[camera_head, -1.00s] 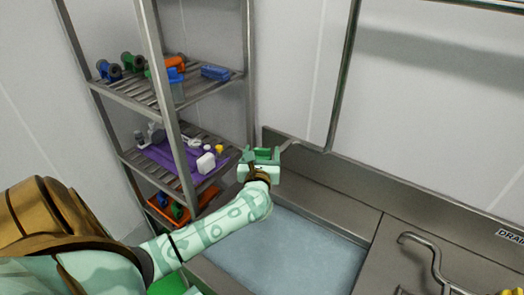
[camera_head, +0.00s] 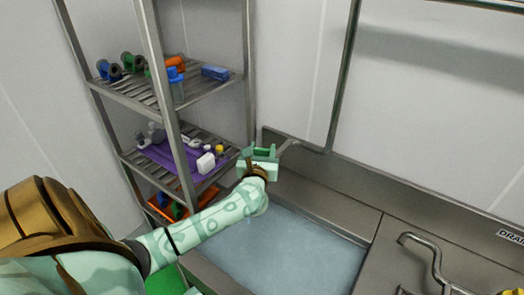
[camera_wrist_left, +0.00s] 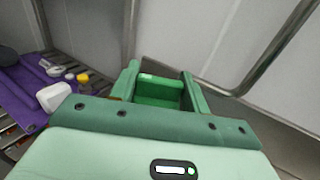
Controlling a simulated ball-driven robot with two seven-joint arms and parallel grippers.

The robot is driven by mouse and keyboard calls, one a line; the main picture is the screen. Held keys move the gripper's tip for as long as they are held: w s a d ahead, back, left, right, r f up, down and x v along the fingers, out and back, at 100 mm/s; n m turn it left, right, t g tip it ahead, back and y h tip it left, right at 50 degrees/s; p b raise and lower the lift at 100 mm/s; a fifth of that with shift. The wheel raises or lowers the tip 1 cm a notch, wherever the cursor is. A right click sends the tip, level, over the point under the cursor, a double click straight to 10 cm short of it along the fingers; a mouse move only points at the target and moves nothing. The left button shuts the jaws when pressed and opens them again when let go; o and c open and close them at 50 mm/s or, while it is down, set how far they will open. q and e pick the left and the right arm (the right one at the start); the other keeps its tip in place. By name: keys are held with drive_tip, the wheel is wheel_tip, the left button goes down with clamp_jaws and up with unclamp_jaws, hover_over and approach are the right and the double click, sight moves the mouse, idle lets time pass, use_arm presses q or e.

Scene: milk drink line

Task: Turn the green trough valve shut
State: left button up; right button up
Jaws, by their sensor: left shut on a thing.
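My left gripper (camera_head: 261,152) is at the back left corner of the metal trough (camera_head: 340,192), beside the shelf rack. In the left wrist view its two fingers (camera_wrist_left: 158,82) stand on either side of a green block-like piece, which I take to be the green trough valve's handle (camera_wrist_left: 160,92). The gripper is shut on it. The fingers and wrist hide most of the valve, so its exact turn position cannot be told.
A metal shelf rack (camera_head: 160,95) with bottles, a purple cloth (camera_head: 175,158) and several small items stands left of the trough. Greyish liquid or a pale floor (camera_head: 285,250) fills the trough. A bent metal pipe (camera_head: 425,245) is at right.

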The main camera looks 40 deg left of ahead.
use_arm(q)
drive_tip(key=m+t+h+b, duration=0.1)
drive_tip(key=m+t+h, duration=0.1)
drive_tip(key=h, duration=0.1)
drive_tip(key=shift+f+m+h, duration=0.15)
drive_tip(key=shift+m+h, duration=0.15)
drive_tip(key=shift+m, duration=0.1)
drive_tip(key=shift+m+t+h+b, duration=0.5)
drive_tip(key=shift+m+h+b, duration=0.65)
drive_tip(key=shift+h, duration=1.05)
drive_tip(key=shift+m, duration=0.25)
drive_tip(key=o, duration=1)
